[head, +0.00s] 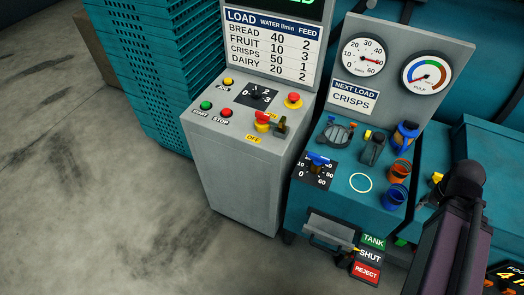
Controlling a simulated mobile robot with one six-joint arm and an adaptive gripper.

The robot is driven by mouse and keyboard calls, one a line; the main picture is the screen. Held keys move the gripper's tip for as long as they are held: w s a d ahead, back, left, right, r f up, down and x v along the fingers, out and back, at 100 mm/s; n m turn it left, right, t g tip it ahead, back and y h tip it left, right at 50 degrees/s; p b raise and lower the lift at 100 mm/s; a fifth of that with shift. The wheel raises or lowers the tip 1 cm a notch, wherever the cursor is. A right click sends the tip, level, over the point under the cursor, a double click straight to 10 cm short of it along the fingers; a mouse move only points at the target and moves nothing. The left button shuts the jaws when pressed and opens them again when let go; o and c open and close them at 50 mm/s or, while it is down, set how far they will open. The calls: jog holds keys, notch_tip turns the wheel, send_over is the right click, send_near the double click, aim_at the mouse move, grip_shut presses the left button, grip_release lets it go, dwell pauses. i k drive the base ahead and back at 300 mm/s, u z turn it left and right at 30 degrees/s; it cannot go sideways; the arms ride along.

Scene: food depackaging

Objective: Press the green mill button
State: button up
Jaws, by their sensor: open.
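A green button (206,105) sits on the left part of the sloping top of a grey console (240,165), above a label that reads START. A red button (224,112), labelled STOP, is close on its right, and a small yellow button (228,81) is behind it. Nothing covers the green button, but I cannot tell whether it is pressed in. One dark link of my arm shows at the lower right, well away from the console. My gripper is not in view.
The console also bears a black dial (258,95), a red-topped yellow button (293,100) and a red-handled switch (270,122). A teal bench (340,205) with cups and a blue-handled valve (318,160) stands right. Stacked teal crates (150,70) stand behind left. The floor left is clear.

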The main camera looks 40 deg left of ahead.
aim_at(205, 104)
jog(key=u, duration=1.5)
jog(key=k, duration=0.95)
jog(key=i, duration=0.6)
